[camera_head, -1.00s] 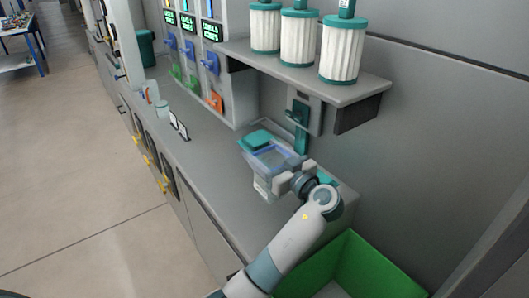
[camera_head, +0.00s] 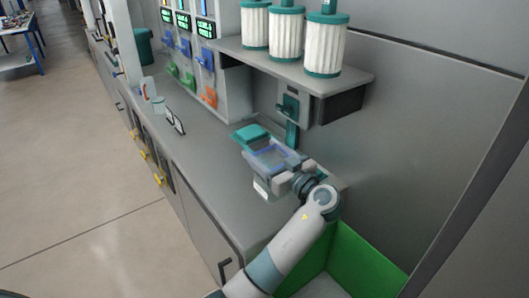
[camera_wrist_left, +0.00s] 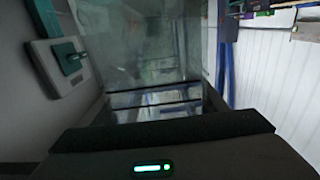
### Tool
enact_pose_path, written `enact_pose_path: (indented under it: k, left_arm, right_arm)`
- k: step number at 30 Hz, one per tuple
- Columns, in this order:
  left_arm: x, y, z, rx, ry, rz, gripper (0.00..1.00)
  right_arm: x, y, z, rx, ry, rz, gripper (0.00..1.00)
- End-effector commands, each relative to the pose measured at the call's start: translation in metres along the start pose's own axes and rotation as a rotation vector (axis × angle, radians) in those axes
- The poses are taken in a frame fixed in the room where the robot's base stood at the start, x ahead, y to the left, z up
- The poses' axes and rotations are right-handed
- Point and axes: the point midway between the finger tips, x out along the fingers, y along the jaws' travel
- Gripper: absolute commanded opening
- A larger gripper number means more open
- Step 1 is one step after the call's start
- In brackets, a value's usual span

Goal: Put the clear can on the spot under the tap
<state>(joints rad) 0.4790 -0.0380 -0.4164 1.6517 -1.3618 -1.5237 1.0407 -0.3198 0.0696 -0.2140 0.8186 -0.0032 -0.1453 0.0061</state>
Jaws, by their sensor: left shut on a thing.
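My left gripper (camera_head: 291,178) is shut on the clear can (camera_head: 268,158), a see-through square container with a bluish rim, held over the grey counter near the wall. In the left wrist view the clear can (camera_wrist_left: 155,65) fills the middle, in front of the gripper. The teal tap (camera_head: 289,107) is on a grey wall plate under the shelf, behind and above the can; the tap also shows at the left of the left wrist view (camera_wrist_left: 68,57). A teal pad (camera_head: 250,133) lies on the counter just left of the can. The right gripper is not in view.
A shelf (camera_head: 352,82) with several white ribbed canisters with teal lids overhangs the tap. A green bin (camera_head: 368,262) stands at the near right. Dispensers with coloured levers (camera_head: 208,58) stand farther along the counter (camera_head: 187,150), whose left stretch is mostly clear.

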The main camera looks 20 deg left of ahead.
Motion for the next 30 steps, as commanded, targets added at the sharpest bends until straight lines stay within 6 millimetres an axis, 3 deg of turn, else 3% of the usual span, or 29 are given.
enact_pose_path:
  k: [17,25,30]
  left_arm:
    - [0.003,-0.007,0.018,0.001,0.001,0.112,0.22]
    - [0.000,-0.016,0.035,0.003,0.001,0.255,0.22]
    - [-0.014,-0.027,0.046,0.003,0.000,0.420,0.22]
  right_arm:
    - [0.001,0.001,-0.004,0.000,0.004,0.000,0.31]
    - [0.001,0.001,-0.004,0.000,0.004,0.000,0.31]
    - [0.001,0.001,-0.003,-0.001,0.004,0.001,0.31]
